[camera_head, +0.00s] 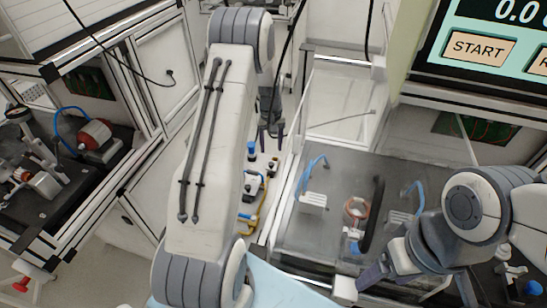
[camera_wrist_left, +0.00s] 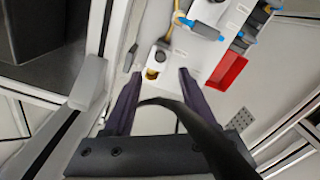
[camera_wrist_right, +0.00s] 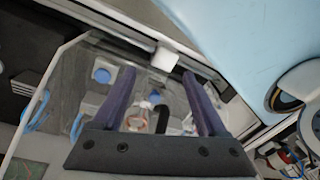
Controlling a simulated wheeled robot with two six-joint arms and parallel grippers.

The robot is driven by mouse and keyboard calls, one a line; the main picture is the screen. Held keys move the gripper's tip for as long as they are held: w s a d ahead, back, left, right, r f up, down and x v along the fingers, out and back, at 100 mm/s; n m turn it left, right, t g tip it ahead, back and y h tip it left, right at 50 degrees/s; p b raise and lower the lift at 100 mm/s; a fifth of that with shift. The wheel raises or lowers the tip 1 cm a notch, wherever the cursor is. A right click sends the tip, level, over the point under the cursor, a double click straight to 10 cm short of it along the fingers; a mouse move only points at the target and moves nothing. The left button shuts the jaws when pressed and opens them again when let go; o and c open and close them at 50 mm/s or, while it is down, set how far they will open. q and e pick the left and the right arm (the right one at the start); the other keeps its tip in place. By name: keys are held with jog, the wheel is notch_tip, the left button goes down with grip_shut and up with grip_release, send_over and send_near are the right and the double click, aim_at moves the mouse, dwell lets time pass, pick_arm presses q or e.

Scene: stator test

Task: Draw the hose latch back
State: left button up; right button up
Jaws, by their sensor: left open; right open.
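I cannot tell which part is the hose latch. A white fixture panel with a yellow hose (camera_head: 263,215) and small blue and black fittings shows in the head view, partly behind my left arm. In the left wrist view the panel (camera_wrist_left: 190,52) carries a blue-ended fitting (camera_wrist_left: 205,30) and a red block (camera_wrist_left: 226,70). My left gripper (camera_head: 270,130) is open and empty; in its wrist view the fingertips (camera_wrist_left: 160,72) point at the panel's near edge. My right gripper (camera_head: 415,290) is open and empty, over the near edge of the clear-covered test bay.
The clear-covered test bay (camera_head: 320,235) holds a copper-coloured ring (camera_head: 356,208), a black curved handle (camera_head: 372,215) and blue hoses (camera_head: 312,163). A screen with a START button (camera_head: 478,47) is at upper right. A bench with a red motor (camera_head: 95,135) stands left.

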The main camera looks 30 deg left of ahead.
aim_at(271, 163)
pick_arm(q)
notch_tip(271, 163, down, 7)
jog(key=shift+f+p, duration=0.1)
jog(key=shift+p, duration=0.35)
grip_shut()
dwell(1.2)
